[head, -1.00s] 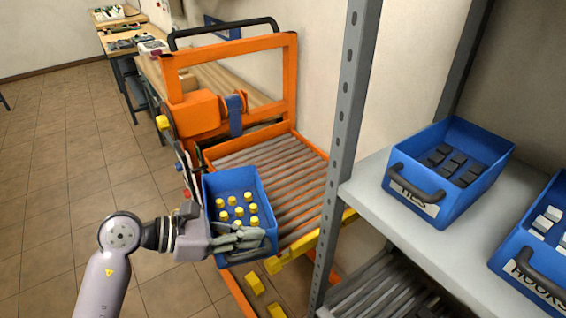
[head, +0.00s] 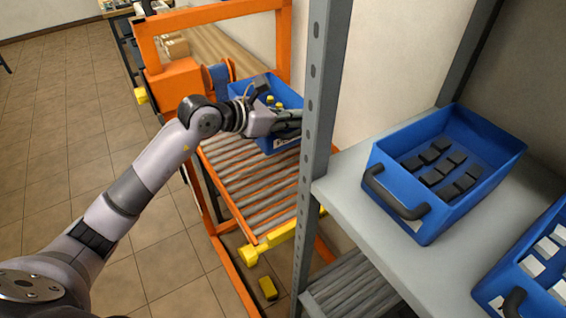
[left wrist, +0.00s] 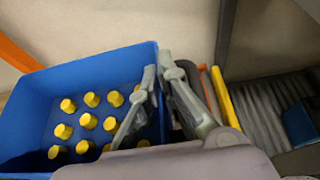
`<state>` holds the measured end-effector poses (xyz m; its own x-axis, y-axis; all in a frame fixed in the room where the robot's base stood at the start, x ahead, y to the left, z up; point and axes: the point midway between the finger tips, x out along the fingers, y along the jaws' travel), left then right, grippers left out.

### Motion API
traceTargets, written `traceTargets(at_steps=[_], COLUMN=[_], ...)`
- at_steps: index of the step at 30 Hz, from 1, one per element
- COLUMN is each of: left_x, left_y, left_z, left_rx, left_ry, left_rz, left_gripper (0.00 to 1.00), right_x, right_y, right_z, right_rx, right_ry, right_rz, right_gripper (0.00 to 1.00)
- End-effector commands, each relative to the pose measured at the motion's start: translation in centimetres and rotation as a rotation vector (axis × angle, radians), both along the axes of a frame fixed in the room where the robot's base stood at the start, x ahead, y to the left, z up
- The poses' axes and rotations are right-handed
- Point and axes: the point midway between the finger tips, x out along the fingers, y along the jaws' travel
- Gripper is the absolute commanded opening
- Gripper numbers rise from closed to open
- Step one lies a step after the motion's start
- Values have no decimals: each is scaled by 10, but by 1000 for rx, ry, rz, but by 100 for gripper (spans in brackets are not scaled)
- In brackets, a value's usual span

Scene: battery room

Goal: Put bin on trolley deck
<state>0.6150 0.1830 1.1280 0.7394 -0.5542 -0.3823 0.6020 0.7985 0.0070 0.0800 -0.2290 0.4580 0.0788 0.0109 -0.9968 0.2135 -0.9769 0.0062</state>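The blue bin (head: 289,98) with several yellow-capped pieces is over the far part of the orange trolley's roller deck (head: 250,180). I cannot tell whether it touches the rollers. My left gripper (head: 293,122) is at the bin's near end, partly in front of it. In the left wrist view the bin (left wrist: 95,67) fills the left side, and my left gripper's fingers (left wrist: 160,90) straddle its end wall by the dark handle, closed on it. My right gripper is in neither view.
A grey shelf post (head: 312,150) stands close to the right of my left gripper. A blue bin with dark blocks (head: 450,205) and one with white blocks (head: 497,290) stand on the shelf (head: 390,235). The deck's near rollers are clear, with a yellow bar (head: 285,237) at their near end.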

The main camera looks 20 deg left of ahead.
Motion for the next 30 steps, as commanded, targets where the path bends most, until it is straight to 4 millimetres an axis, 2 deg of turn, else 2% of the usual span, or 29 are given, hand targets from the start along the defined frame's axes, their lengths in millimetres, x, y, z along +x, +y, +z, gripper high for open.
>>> traceTargets(at_steps=[6,12,15,20,27,30], left_x=[-1,-1,-1,0,0,0], left_y=[0,0,0,0,0,0], left_z=[-58,-107,-122,-134,-169,-174], left_rx=[-2,-1,-1,1,-1,0], left_ry=[5,1,-1,-3,-1,-3], left_rz=[1,0,0,-2,0,-1], left_gripper=[0,0,0,0,0,0], right_x=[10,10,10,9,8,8], right_y=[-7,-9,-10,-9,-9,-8], right_z=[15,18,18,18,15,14], right_rx=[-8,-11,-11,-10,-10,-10], right_ry=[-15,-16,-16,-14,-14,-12], right_rz=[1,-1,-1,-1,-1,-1], right_gripper=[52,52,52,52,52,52])
